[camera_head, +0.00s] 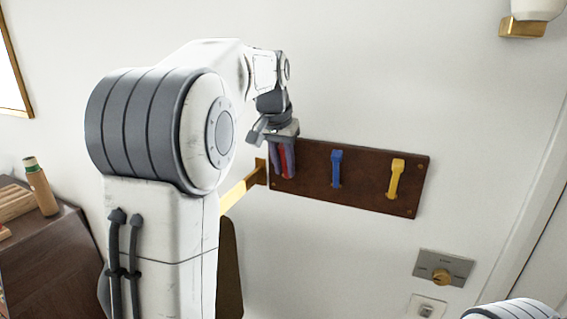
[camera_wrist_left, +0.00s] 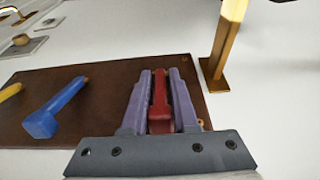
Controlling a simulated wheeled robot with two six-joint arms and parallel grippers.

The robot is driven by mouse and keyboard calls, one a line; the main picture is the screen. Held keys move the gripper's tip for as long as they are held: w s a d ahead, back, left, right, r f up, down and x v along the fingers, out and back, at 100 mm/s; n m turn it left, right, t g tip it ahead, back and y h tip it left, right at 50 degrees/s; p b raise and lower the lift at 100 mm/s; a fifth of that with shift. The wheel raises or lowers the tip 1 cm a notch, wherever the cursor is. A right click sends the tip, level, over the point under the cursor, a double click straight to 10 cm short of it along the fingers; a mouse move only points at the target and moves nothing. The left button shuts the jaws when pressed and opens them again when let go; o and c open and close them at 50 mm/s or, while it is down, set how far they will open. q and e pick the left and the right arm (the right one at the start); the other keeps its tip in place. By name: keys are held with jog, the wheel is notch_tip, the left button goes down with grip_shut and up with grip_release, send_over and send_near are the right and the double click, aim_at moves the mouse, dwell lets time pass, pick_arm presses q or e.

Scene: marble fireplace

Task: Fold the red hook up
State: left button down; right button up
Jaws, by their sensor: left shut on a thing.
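The red hook (camera_head: 288,162) is at the left end of a dark brown wooden board (camera_head: 367,193) on the wall. In the left wrist view the red hook (camera_wrist_left: 159,103) lies between the two purple fingers of my left gripper (camera_wrist_left: 160,98), which is shut on it. In the head view my left gripper (camera_head: 283,160) reaches down to the board from above and covers part of the hook. The hook's lower end runs toward the gripper's palm in the wrist view. My right gripper is not in view.
A blue hook (camera_head: 336,168) and a yellow hook (camera_head: 397,179) are on the same board, to the right. A brass bracket (camera_head: 260,172) is just left of the board. A metal dial plate (camera_head: 443,269) is below right. A wooden cabinet (camera_head: 55,255) stands at left.

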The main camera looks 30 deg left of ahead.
pick_arm(q)
jog(key=shift+w+r, duration=0.1)
jog(key=shift+r, duration=0.15)
jog(key=c, duration=0.7)
grip_release()
jog(key=shift+f, duration=0.1)
jog(key=shift+r, duration=0.4)
jog(key=b+v, duration=0.1)
jog(key=v, duration=0.8)
jog(key=shift+s+r, duration=0.1)
jog(key=shift+s, duration=0.15)
jog(key=shift+r, duration=0.2)
